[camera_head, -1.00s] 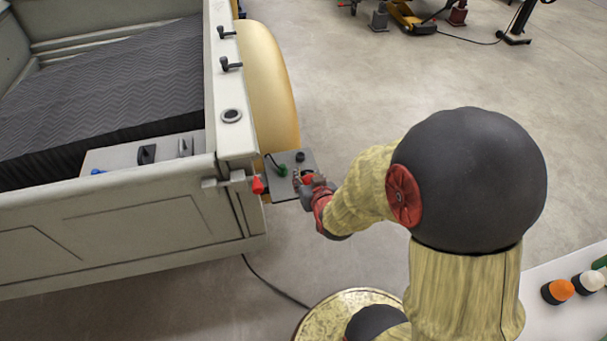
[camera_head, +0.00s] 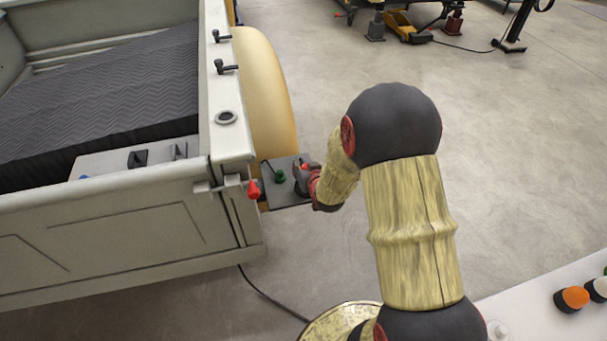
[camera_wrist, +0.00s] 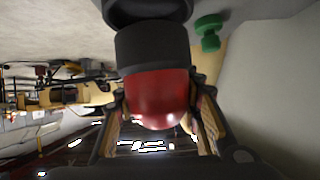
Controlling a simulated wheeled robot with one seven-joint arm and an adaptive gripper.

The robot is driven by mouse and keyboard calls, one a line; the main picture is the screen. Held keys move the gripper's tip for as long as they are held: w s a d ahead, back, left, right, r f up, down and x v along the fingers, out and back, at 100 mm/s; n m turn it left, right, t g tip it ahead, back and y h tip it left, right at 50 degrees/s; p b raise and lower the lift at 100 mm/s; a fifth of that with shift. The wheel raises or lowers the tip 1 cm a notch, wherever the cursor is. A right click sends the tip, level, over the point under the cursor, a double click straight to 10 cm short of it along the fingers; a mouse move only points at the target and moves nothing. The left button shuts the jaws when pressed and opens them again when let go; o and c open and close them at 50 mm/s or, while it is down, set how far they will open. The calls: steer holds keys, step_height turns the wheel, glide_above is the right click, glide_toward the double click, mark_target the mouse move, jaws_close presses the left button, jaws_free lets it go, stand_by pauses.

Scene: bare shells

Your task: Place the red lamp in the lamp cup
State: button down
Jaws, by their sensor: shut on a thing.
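The red lamp (camera_wrist: 157,98) has a red dome and a black base. In the wrist view my gripper (camera_wrist: 158,92) is shut on its red dome, one finger on each side. A dark round cup (camera_wrist: 148,10) is at the top edge of that view, right by the lamp's black base; I cannot tell whether they touch. In the head view my gripper (camera_head: 303,176) is over the right part of a small grey plate (camera_head: 287,203) at the truck's rear corner. There it hides the cup and most of the lamp.
A green knob (camera_head: 280,177) on the plate sits left of my gripper and also shows in the wrist view (camera_wrist: 209,32). A red-tipped handle (camera_head: 254,189) is on the truck bed (camera_head: 150,225). An orange lamp (camera_head: 573,299) stands on a white surface at lower right.

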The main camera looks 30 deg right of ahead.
steer(key=shift+w+d+f, duration=0.15)
steer(key=shift+w+f, duration=0.15)
steer(key=shift+f, duration=0.15)
steer(key=shift+f+b, duration=0.85)
steer(key=shift+f, duration=0.55)
steer(key=shift+f, duration=0.2)
steer(key=c, duration=1.2)
jaws_free()
steer(key=shift+c, duration=0.2)
steer(key=shift+o, duration=0.4)
steer(key=shift+r, duration=0.1)
